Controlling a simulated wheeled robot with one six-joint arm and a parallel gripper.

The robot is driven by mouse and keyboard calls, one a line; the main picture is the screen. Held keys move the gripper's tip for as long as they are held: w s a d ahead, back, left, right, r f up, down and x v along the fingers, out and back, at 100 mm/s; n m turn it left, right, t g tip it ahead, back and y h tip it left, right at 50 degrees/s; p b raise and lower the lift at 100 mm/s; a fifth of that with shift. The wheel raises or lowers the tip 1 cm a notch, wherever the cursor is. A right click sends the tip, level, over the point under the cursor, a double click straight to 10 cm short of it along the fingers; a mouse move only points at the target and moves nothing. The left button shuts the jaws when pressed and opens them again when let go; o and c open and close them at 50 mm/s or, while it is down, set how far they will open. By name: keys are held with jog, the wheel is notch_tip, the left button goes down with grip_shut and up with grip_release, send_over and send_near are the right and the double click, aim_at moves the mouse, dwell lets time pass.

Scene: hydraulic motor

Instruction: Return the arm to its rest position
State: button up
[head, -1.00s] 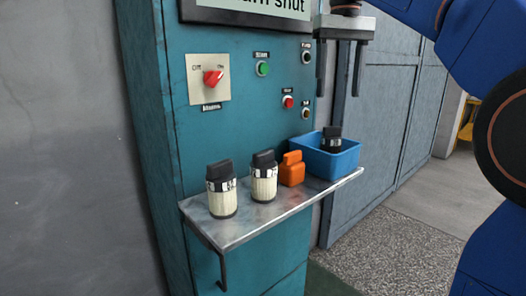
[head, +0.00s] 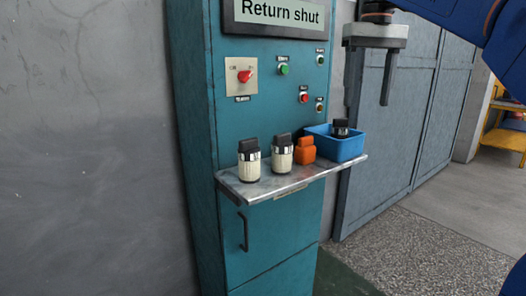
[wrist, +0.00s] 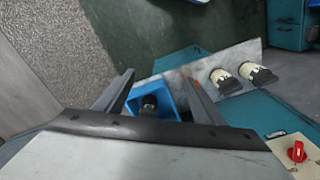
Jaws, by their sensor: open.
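My gripper (head: 369,92) is in the upper right of the head view, its fingers pointing down. It is open and empty. In the wrist view its two fingers (wrist: 159,80) stand apart, with the blue bin (wrist: 163,92) visible between and beyond them. My gripper is above and clear of the bin, which sits at the right end of the metal shelf (head: 285,188) in the head view. A dark-capped item (head: 341,127) stands in the bin. The arm's blue links run off the upper right of the head view.
Two cream jars with black caps (head: 249,168) (head: 281,158) and an orange item (head: 305,149) stand on the shelf. The teal cabinet (head: 230,200) has a red knob (head: 245,76), buttons and a sign reading "Return shut". Open floor (head: 430,245) lies to the right.

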jog(key=s+d+f+t, duration=0.1)
jog(key=s+f, duration=0.6)
jog(key=f, duration=0.6)
jog(key=s+d+f+t, duration=0.2)
jog(key=s+f, duration=0.6)
jog(key=f, duration=0.5)
jog(key=s+d+f+m+t, duration=0.1)
jog(key=s+d+f, duration=0.1)
jog(key=s+f, duration=0.6)
notch_tip(320, 180, down, 6)
jog(key=shift+s+r+t, duration=0.15)
jog(key=shift+s+t, duration=0.05)
jog(key=shift+t, duration=0.1)
